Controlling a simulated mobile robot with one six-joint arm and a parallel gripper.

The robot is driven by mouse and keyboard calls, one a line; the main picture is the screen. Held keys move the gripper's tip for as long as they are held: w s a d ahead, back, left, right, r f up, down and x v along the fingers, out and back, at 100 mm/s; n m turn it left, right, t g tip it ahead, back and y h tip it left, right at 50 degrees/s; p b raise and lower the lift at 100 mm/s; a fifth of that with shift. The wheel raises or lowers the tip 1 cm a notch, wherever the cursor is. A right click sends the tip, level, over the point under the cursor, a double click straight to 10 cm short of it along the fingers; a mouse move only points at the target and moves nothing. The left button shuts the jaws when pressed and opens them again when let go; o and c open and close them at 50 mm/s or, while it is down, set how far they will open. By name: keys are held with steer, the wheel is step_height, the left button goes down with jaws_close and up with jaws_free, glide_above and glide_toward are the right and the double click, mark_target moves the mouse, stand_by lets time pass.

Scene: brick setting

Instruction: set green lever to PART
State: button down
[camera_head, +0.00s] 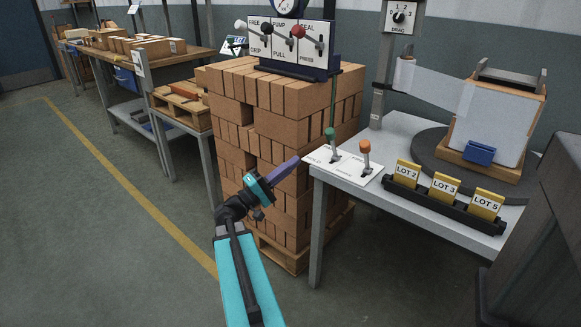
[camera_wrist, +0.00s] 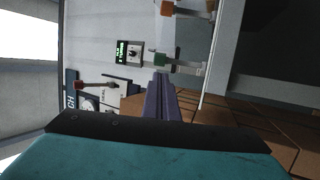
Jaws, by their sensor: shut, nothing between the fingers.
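The green lever (camera_head: 331,135) stands on a white plate (camera_head: 358,178) at the near left corner of the grey table. Its stem rises from the plate and leans slightly left; the plate's lettering is mostly too small to read. An orange-knobbed lever (camera_head: 365,148) stands to its right on the same plate. My gripper (camera_head: 296,160) is shut and empty, its purple fingers left of the green lever and apart from it, in front of the brick stack. In the wrist view the green knob (camera_wrist: 159,60) lies just beyond the fingertips (camera_wrist: 160,84), and the orange knob (camera_wrist: 167,8) is at the top.
A tall brick stack (camera_head: 285,125) on a pallet stands left of the table (camera_head: 400,128). A panel with three levers (camera_head: 292,42) sits on top of it. A black rack with yellow lot cards (camera_head: 445,187) and a turntable (camera_head: 430,150) with a wrapped load occupy the table. Open floor lies left.

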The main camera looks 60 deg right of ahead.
mark_target(334, 143)
steer(key=b+x, duration=0.1)
steer(key=x, duration=1)
steer(key=shift+d, duration=0.1)
